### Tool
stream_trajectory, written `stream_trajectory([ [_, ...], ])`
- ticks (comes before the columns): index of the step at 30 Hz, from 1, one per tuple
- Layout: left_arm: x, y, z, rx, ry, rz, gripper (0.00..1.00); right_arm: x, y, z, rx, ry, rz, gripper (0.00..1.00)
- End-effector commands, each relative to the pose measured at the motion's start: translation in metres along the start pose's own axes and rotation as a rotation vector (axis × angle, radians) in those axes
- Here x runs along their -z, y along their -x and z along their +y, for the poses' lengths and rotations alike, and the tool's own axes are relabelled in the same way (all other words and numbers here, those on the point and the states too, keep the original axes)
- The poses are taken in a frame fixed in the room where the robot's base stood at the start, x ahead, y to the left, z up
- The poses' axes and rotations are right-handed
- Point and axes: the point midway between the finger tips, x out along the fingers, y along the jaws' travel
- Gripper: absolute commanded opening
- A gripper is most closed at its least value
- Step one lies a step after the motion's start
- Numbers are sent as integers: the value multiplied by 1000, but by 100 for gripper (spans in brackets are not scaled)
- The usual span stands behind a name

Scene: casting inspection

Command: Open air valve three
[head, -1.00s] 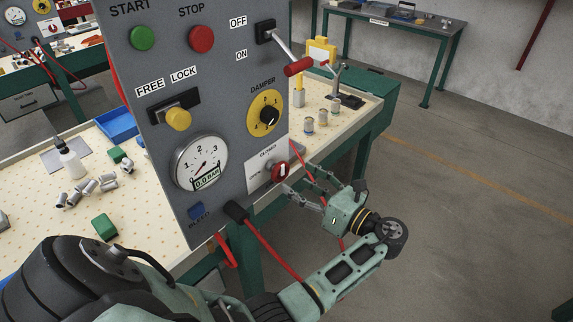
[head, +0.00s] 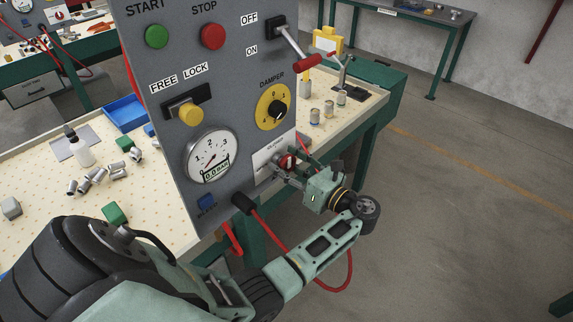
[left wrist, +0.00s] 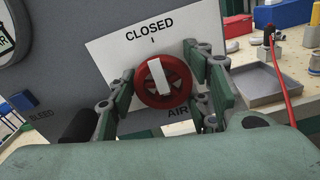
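The red air valve knob (left wrist: 163,82) with a white pointer bar sits on a white plate (left wrist: 112,58) low on the grey panel; it also shows in the head view (head: 288,161). The pointer lines up roughly with the mark under "CLOSED". The lettering below reads "AIR"; its number is hidden. My left gripper (left wrist: 160,88) has one finger on each side of the knob, looking open around it; I cannot tell whether the fingers touch it. In the head view the gripper (head: 283,173) is at the panel's lower right edge. My right gripper is not in view.
The panel also carries a gauge (head: 211,157) reading 0.0 bar, a blue bleed button (head: 206,202), a yellow damper dial (head: 273,107) and a red-handled lever (head: 307,63). A red hose (head: 275,236) hangs below. A grey tray (left wrist: 272,86) stands on the bench to the right.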

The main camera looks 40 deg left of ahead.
Motion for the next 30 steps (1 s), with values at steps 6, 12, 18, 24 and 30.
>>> stream_trajectory([
  [6,0,0,0,-1,0,0,23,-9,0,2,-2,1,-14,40],
  [12,0,0,0,-1,3,1,17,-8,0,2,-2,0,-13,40],
  [18,1,0,1,-2,46,1,17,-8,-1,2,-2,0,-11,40],
  [24,2,0,1,-4,162,0,17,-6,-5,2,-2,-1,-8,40],
  [30,3,0,1,-5,337,0,17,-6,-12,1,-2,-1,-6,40],
])
